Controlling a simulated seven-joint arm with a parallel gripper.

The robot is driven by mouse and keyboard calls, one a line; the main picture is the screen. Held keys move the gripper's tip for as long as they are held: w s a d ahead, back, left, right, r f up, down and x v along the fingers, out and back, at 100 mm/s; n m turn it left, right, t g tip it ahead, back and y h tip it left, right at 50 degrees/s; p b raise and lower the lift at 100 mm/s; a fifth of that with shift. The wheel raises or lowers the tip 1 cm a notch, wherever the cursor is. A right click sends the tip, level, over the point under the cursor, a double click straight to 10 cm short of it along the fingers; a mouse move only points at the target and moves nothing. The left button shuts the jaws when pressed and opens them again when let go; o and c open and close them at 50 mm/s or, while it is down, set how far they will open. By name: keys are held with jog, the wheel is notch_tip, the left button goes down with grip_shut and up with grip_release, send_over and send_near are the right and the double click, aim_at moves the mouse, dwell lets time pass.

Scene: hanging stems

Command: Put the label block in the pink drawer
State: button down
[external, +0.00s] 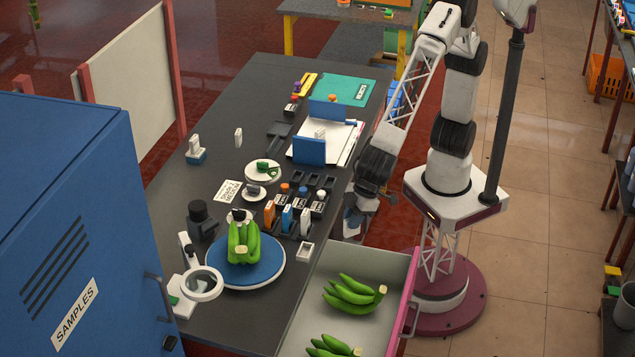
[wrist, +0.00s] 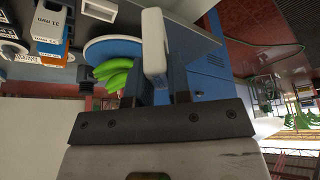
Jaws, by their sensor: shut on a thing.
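My gripper (external: 357,215) is low beside the bench's right edge, behind the open drawer. In the wrist view its two dark fingers (wrist: 155,88) are shut on a pale, rounded slab, which I take for the label block (wrist: 154,42). No writing shows on the face I see. In the external view the block cannot be told apart from the gripper. The pink drawer (external: 411,290) is pulled out at the front right, with a pink front and pale inside. Green banana bunches (external: 355,294) lie in it, with bare floor between and beside them.
The grey bench (external: 222,330) holds a blue turntable (external: 270,272) with green bananas, a magnifier (external: 203,284), and a row of coloured blocks, including an orange one (external: 269,214). A blue cabinet (external: 75,215) stands at the left. Space above the drawer is clear.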

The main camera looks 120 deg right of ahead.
jog(key=a+f, duration=0.1)
jog(key=a, duration=0.1)
send_over(351, 331)
notch_tip(351, 331, down, 32)
jog(key=shift+f, duration=0.1)
jog(key=shift+f, duration=0.1)
notch_tip(351, 331, down, 6)
dwell(0.4)
jog(key=shift+f, duration=1.9)
jog(key=shift+f, duration=0.1)
jog(key=c, duration=1.1)
grip_release()
